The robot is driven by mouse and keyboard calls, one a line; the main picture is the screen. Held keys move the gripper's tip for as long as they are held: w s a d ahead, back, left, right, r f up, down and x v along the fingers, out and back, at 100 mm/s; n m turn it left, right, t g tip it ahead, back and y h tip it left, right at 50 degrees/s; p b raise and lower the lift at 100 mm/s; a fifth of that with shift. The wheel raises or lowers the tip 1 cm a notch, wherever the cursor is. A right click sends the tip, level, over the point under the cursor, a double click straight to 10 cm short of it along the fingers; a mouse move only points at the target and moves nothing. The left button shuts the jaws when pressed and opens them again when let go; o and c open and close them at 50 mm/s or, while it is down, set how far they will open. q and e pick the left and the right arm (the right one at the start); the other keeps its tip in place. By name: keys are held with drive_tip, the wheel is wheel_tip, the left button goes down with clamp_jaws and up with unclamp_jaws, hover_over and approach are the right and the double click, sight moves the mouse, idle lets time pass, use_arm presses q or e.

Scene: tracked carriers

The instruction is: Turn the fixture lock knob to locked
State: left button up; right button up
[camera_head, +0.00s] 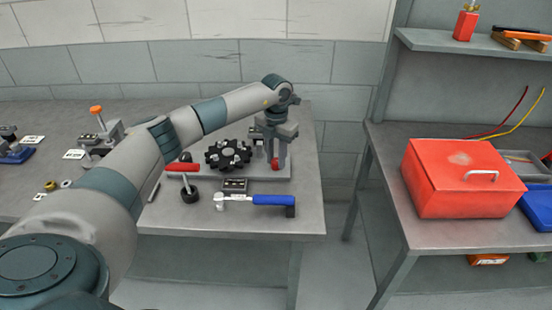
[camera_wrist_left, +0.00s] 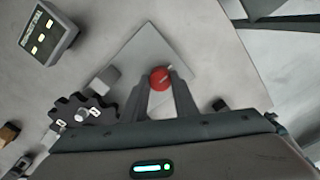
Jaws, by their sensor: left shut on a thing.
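The red fixture lock knob (camera_wrist_left: 160,78) sits between the fingertips of my left gripper (camera_wrist_left: 160,86) in the left wrist view. A light line marks its top, running slantwise. In the head view a small red part of the knob (camera_head: 275,163) shows low between the fingers of my left gripper (camera_head: 278,160), which point down. The gripper is shut on the knob. The sprocket also shows in the left wrist view (camera_wrist_left: 80,112). My right gripper is in neither view.
A red toolbox (camera_head: 455,185) stands on the right bench, across a gap.

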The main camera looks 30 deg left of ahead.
sight(276, 161)
use_arm(q)
drive_tip(key=shift+w+r, duration=0.1)
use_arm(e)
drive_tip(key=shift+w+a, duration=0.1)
use_arm(q)
drive_tip(key=o, duration=1.1)
drive_tip(key=shift+c, duration=0.2)
drive_tip(key=shift+r, duration=0.1)
drive_tip(key=shift+r+b, duration=0.3)
drive_tip(key=shift+r, duration=0.35)
wheel_tip(276, 161, up, 16)
drive_tip(key=b, duration=0.3)
drive_tip(key=shift+b, duration=0.35)
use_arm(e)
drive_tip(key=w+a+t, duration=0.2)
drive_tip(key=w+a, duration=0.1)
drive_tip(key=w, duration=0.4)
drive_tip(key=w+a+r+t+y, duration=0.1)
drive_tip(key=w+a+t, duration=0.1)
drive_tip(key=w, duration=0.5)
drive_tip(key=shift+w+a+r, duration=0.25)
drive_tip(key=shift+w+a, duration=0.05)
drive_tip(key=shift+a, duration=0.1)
use_arm(q)
drive_tip(key=shift+f, duration=0.15)
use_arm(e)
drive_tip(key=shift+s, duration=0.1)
